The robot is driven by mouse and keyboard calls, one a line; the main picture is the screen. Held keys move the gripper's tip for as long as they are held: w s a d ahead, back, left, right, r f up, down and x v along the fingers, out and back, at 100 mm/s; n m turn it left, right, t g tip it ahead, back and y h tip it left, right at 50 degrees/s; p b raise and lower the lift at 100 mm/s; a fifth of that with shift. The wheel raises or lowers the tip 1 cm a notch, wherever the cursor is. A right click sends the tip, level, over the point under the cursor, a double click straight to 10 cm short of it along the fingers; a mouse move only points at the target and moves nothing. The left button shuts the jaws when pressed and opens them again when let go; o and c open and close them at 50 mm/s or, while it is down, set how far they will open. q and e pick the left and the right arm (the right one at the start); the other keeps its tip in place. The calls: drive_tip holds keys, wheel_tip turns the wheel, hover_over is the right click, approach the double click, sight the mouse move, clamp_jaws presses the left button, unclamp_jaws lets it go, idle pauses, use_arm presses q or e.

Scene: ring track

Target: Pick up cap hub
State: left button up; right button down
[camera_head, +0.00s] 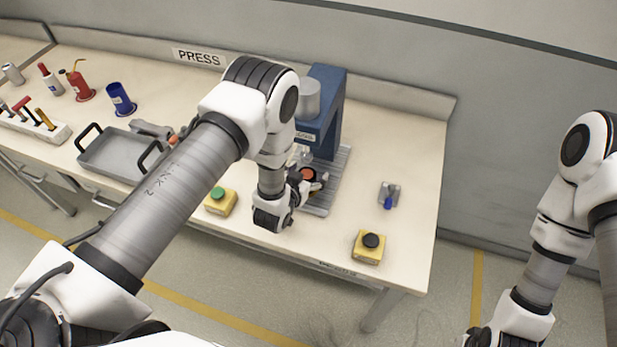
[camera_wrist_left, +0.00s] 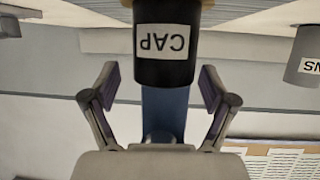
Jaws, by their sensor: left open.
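The cap hub (camera_wrist_left: 165,66) is a dark cylinder with a white CAP label, upside down in the left wrist view. It shows between the two fingers of my left gripper (camera_wrist_left: 156,84), with a gap on each side. The fingers are spread and hold nothing. In the head view my left gripper (camera_head: 314,181) is at the front of the press base, beside a dark round part with an orange top (camera_head: 308,173). My left wrist hides some of that area. My right arm shows at the right, but its gripper is not visible.
The blue press (camera_head: 327,110) stands behind my left gripper. A green-button box (camera_head: 217,200), a black-button box (camera_head: 369,246) and a small grey bracket with a blue part (camera_head: 389,194) are nearby. A grey tray (camera_head: 108,160) lies left. The right table end is mostly clear.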

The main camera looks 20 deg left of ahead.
use_arm(q)
drive_tip(key=shift+s+a, duration=0.1)
drive_tip(key=shift+a, duration=0.2)
drive_tip(key=c, duration=0.5)
drive_tip(key=shift+d, duration=0.2)
drive_tip(key=c, duration=1)
drive_tip(key=shift+c, duration=0.2)
